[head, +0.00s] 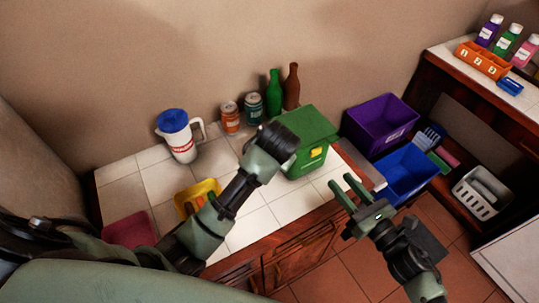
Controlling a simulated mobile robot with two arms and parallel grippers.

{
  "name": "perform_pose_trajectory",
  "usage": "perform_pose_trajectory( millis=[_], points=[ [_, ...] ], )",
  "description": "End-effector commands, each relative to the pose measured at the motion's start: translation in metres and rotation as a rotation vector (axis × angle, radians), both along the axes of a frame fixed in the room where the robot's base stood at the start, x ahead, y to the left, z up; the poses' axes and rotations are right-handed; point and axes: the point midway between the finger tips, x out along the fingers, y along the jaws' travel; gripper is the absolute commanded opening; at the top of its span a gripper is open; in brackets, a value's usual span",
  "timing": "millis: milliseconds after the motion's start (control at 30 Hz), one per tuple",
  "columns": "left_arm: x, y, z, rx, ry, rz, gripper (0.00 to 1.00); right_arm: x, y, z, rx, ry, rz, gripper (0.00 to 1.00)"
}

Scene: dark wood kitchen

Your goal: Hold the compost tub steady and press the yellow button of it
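The green compost tub (309,126) stands upright at the right end of the white tiled counter. Its yellow button (316,156) is on the front face. My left gripper (277,140) is at the tub's left side and covers part of it. Its fingers are hidden, so I cannot tell whether it touches the tub. My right gripper (341,181) is open and empty, in front and to the lower right of the tub, apart from the button, near the counter's front edge.
A blue-lidded jug (182,138), two jars (230,117), a green bottle (273,93) and a brown bottle (291,88) stand along the wall. A yellow container (203,190) is left of my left forearm. Purple (381,125) and blue (405,176) bins are to the right.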

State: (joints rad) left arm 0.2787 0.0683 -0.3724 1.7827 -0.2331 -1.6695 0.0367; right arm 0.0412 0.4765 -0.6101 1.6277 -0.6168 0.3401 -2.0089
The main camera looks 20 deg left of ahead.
Motion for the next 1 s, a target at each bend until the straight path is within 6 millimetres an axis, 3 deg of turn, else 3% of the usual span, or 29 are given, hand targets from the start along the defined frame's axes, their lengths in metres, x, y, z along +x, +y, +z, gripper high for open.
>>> perform_pose_trajectory(
  millis=[100,267,1000],
  points=[
    [-0.0001,0.0000,0.0000,0.000,0.000,0.000,0.45,0.0000,0.0000,0.0000,0.000,0.000,0.000,0.36],
    [-0.0002,0.0000,0.0001,0.000,0.000,0.000,0.00,0.0000,0.0000,0.0000,0.000,0.000,0.000,0.36],
    [-0.0020,0.0011,-0.0028,0.006,0.009,0.000,0.00,0.0000,0.0000,-0.0003,0.000,0.000,0.000,0.36]
  ],
)
